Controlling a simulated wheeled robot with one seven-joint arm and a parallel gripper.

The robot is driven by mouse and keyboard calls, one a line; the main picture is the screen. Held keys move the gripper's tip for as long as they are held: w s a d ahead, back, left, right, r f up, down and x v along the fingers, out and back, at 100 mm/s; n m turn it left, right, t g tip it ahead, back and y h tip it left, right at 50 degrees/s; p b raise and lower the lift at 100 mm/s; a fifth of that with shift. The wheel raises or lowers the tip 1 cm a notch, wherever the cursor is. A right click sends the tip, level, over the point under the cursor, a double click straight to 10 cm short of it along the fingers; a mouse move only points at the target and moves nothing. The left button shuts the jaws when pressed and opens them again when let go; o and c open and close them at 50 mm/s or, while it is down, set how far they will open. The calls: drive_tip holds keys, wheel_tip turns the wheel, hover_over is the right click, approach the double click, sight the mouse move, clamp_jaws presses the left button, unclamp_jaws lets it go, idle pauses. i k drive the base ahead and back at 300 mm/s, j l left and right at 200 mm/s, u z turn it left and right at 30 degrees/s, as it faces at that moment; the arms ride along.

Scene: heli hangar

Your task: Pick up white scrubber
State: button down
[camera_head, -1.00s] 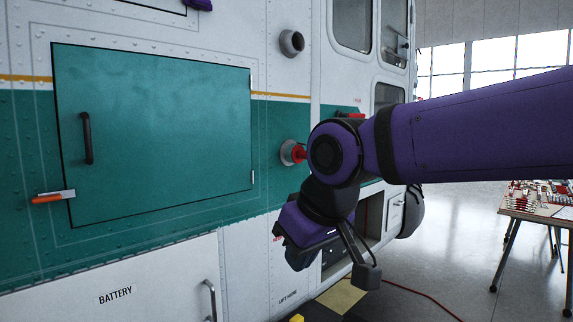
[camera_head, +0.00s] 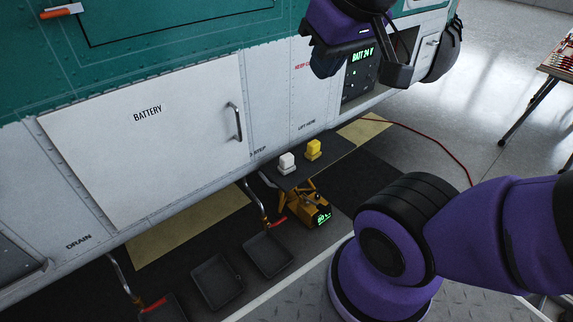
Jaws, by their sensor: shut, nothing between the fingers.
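The white scrubber (camera_head: 287,162) is a small pale block-shaped thing. It stands on a low dark platform (camera_head: 318,167) beneath the helicopter's lower edge. A similar yellow scrubber (camera_head: 313,149) stands just to its right and farther back on the same platform. My gripper (camera_head: 328,70) is at the top of the view, in front of the white hull, well above and apart from both scrubbers. It is shut and empty.
A yellow jack-like unit with a lit display (camera_head: 318,216) sits under the platform. Several black trays (camera_head: 268,254) lie on the floor in front. The white battery door (camera_head: 145,140) and hull overhang behind. A red hose (camera_head: 440,147) crosses the floor; a table (camera_head: 548,85) stands far right.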

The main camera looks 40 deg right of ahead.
sight(286, 166)
drive_tip(key=i+j+z, duration=0.1)
drive_tip(key=z, duration=0.3)
drive_tip(key=k+l+z, duration=0.1)
drive_tip(key=z, duration=0.8)
drive_tip(key=i+l+u, duration=0.1)
drive_tip(key=l, duration=0.25)
drive_tip(key=i+l, duration=0.35)
drive_tip(key=i+l+u, duration=0.15)
drive_tip(key=l, duration=0.25)
drive_tip(key=u, duration=1.75)
